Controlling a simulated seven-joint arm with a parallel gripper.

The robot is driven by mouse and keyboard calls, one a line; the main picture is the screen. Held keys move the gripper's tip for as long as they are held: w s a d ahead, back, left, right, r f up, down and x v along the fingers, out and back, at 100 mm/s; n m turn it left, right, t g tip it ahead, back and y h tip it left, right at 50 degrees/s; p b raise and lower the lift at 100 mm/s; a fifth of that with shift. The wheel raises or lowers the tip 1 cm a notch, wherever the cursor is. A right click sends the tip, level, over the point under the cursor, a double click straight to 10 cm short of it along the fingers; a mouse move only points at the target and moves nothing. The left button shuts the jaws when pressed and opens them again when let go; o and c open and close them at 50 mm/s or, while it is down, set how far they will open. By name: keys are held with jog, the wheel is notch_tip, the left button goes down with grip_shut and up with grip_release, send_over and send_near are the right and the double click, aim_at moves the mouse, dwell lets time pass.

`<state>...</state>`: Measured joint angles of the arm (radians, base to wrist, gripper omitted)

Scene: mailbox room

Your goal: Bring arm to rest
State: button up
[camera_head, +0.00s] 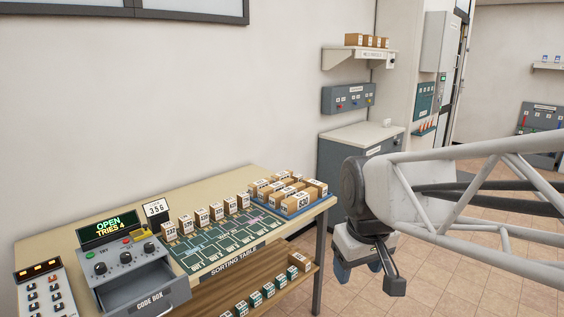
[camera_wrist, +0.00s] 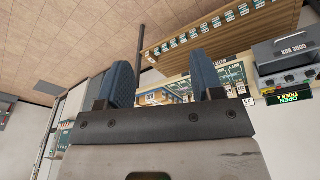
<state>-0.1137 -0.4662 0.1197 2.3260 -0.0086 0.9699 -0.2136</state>
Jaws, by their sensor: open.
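My gripper (camera_head: 360,272) hangs in the air to the right of the sorting table (camera_head: 140,204), apart from it. Its two blue fingers point down in the head view. In the wrist view my gripper (camera_wrist: 165,84) shows its two fingers wide apart with nothing held between them. The table lies beyond the fingers there. My arm reaches in from the right edge of the head view.
The code box (camera_head: 128,262) has its drawer out and its display reads OPEN, TRIES 4. Several small boxes stand on the table, and a blue tray (camera_head: 291,215) holds more. A grey cabinet (camera_head: 345,160) stands behind my gripper. Tiled floor (camera_head: 440,275) is clear at right.

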jog(key=s+d+f+m, duration=0.4)
jog(key=s+d, duration=0.1)
jog(key=s, duration=0.5)
jog(key=shift+s+f, duration=0.2)
jog(key=shift+s, duration=0.2)
jog(key=shift+c, duration=0.2)
dwell(1.2)
